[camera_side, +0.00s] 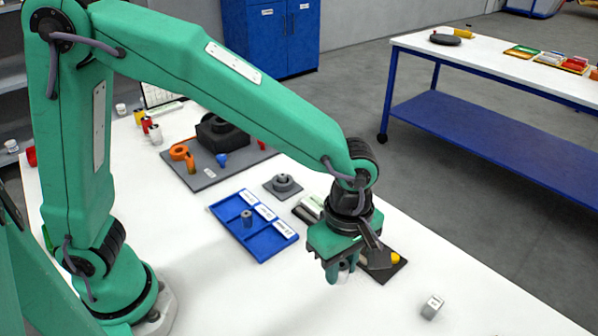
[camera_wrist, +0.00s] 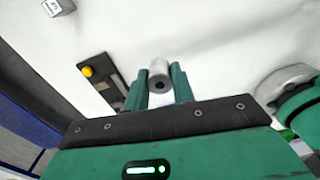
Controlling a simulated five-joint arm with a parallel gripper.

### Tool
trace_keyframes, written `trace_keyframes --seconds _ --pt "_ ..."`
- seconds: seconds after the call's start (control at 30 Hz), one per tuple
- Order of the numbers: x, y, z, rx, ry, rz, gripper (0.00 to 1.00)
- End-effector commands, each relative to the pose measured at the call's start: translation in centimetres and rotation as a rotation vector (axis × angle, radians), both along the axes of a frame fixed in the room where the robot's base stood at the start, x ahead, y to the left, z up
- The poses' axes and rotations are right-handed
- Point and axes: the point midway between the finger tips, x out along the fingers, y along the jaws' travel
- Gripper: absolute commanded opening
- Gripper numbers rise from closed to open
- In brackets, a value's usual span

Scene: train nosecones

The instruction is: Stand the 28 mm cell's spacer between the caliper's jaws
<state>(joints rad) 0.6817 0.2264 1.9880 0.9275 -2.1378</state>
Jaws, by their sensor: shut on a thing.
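My gripper (camera_side: 342,272) is shut on a grey cylindrical spacer, held above the white table. In the wrist view the spacer (camera_wrist: 158,70) sits between the two green fingers (camera_wrist: 161,88), its holed end facing the camera. A blue tray (camera_side: 228,210) with labelled cells lies left of my gripper; another grey spacer (camera_side: 247,217) stands in one cell. The labels are too small to read. A dark plate with a yellow knob (camera_side: 396,258) lies just right of and behind my gripper, and shows left of the spacer in the wrist view (camera_wrist: 88,71). I cannot tell its jaws clearly.
A small labelled grey block (camera_side: 432,306) lies at the right. A round grey part (camera_side: 283,184) sits on a dark plate behind the tray. A dark mat (camera_side: 205,178) holds an orange part (camera_side: 182,153) and a black device (camera_side: 220,132). The front table is clear.

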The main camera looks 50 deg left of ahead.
Motion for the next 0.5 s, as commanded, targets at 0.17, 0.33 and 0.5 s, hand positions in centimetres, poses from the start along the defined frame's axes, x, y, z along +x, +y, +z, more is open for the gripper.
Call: trace_keyframes --seconds 0.17,0.33,0.5 --pt "4.4 0.1 -0.1 0.000 0.000 -0.073 0.00" --pt "6.9 0.3 -0.1 0.000 0.000 -0.122 0.00" --pt "7.9 0.5 -0.2 0.000 0.000 -0.145 0.00"
